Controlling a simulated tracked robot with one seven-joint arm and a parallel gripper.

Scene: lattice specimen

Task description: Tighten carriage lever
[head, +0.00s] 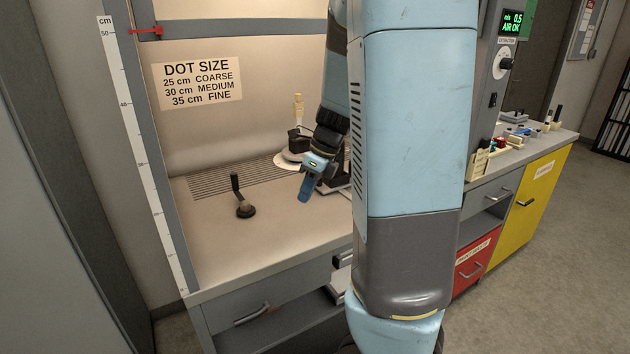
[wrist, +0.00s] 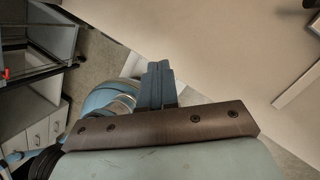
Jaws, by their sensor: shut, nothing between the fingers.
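I cannot single out the carriage lever with certainty. In the head view, a red pointer piece (head: 145,32) sits by the 50 mark at the top of the cm scale (head: 149,150). A pale figure-like piece (head: 298,108) stands at the back of the bench, partly hidden by my arm. My gripper (head: 306,190) points down over the bench, in front of a white round base (head: 288,160). In the wrist view, the gripper's blue fingers (wrist: 158,82) are together with nothing between them.
A dark tool with an upright handle (head: 240,200) stands on the bench (head: 275,232), left of my gripper. A "DOT SIZE" sign (head: 198,80) is on the back wall. A side counter with small items (head: 520,133) is at right. My arm blocks the bench's right part.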

